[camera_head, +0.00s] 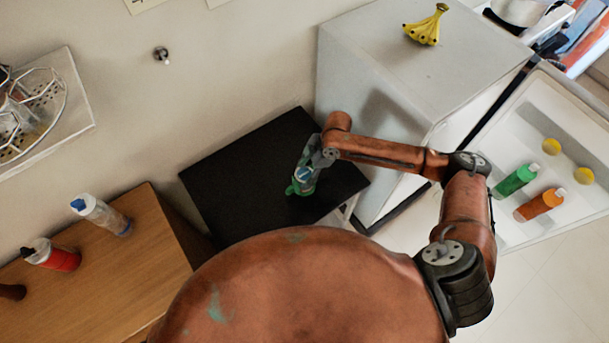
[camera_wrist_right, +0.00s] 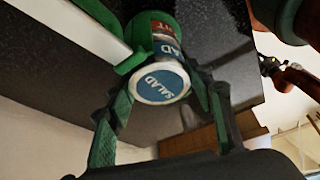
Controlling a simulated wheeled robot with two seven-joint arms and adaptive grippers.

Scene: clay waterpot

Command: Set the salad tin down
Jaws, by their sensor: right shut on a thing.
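The salad tin (camera_wrist_right: 162,82) has a white end with a blue label reading SALAD, and it sits between the fingers of my right gripper (camera_wrist_right: 160,88), which is shut on it. In the head view, my right gripper (camera_head: 304,180) reaches over the black tabletop (camera_head: 235,170), near its middle. I cannot tell whether the tin touches the tabletop. My left gripper is not in view.
A wooden cabinet (camera_head: 130,270) on the left carries a blue-capped bottle (camera_head: 102,215) and a red bottle (camera_head: 52,256). A white fridge (camera_head: 400,75) with bananas (camera_head: 427,25) on top stands at the right, its door open. The tabletop's left part is clear.

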